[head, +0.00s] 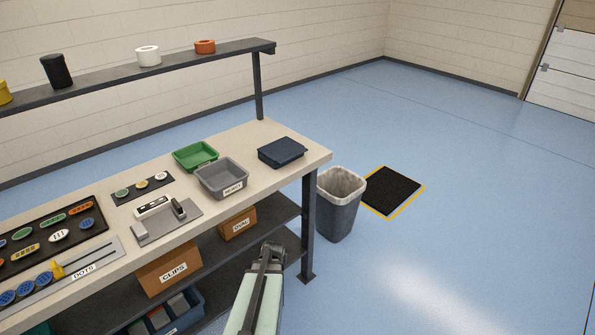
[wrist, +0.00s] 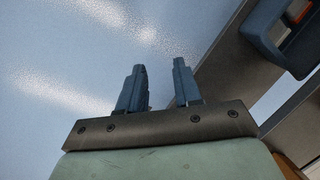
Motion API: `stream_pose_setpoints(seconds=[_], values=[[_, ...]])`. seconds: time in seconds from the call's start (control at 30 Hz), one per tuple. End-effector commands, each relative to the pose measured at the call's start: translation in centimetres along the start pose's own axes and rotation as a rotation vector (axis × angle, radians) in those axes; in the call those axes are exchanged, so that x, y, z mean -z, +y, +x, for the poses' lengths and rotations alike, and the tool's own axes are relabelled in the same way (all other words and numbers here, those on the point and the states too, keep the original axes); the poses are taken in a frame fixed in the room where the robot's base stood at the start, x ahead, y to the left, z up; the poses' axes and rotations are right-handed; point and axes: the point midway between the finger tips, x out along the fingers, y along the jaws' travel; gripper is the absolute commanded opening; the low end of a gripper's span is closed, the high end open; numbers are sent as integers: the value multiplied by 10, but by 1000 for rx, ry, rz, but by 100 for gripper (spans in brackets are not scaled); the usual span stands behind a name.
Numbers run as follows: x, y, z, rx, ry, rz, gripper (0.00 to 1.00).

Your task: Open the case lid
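The case (head: 281,152) is a dark navy flat box near the right end of the workbench top. Its lid looks shut, and I cannot make out a latch or handle. My gripper (head: 270,248) is below and in front of the bench's right part, well apart from the case. In the wrist view my gripper (wrist: 158,68) has its two fingers spread with a gap between them and nothing in it. The case is not recognisable in the wrist view.
A grey tray (head: 222,182) and a green tray (head: 195,155) stand left of the case. A waste bin (head: 338,215) stands by the bench's right end. Cardboard boxes, including the CLIPS box (head: 170,271), sit on the lower shelf. Open floor lies to the right.

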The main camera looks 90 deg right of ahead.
Motion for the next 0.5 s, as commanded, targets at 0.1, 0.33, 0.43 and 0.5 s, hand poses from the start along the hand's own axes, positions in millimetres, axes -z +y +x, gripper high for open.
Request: stream_pose_setpoints(seconds=[0.1,0.33,0.43,0.5], values=[[22,25,-22,55,46,83,34],[58,72,-68,176,140,230,34],[72,94,-92,236,187,293,34],[82,109,-110,282,224,335,34]])
